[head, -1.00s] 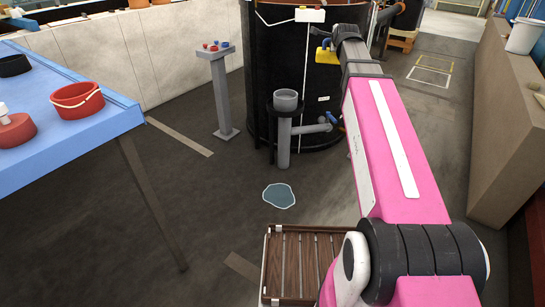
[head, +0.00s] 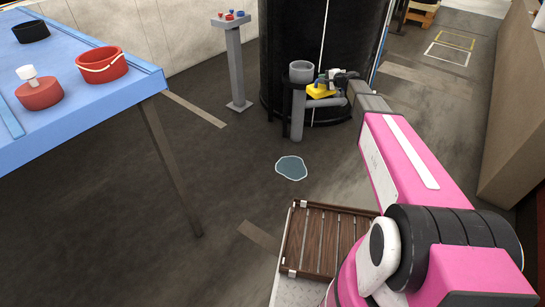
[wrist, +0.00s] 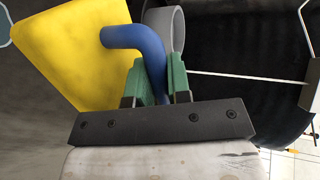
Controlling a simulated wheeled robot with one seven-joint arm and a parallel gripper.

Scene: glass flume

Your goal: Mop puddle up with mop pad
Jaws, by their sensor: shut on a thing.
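The puddle (head: 291,168) is a pale blue-grey patch on the dark floor, in front of the black tank in the head view. The mop pad (head: 321,91) is a yellow block with a blue handle, held in the air near the grey standpipe. In the wrist view the yellow pad (wrist: 70,50) fills the upper left, and its bent blue handle (wrist: 150,48) passes between the green fingertips. My gripper (wrist: 160,82) is shut on that handle. The pad is apart from the puddle, above and to its right in the head view. A sliver of pale blue at the wrist view's left edge may be the puddle.
The black tank (head: 300,40) and grey standpipe (head: 300,95) stand close behind the pad. A blue table (head: 100,95) with red containers is at left. A slatted wooden rack (head: 325,240) is low in front. Floor around the puddle is clear.

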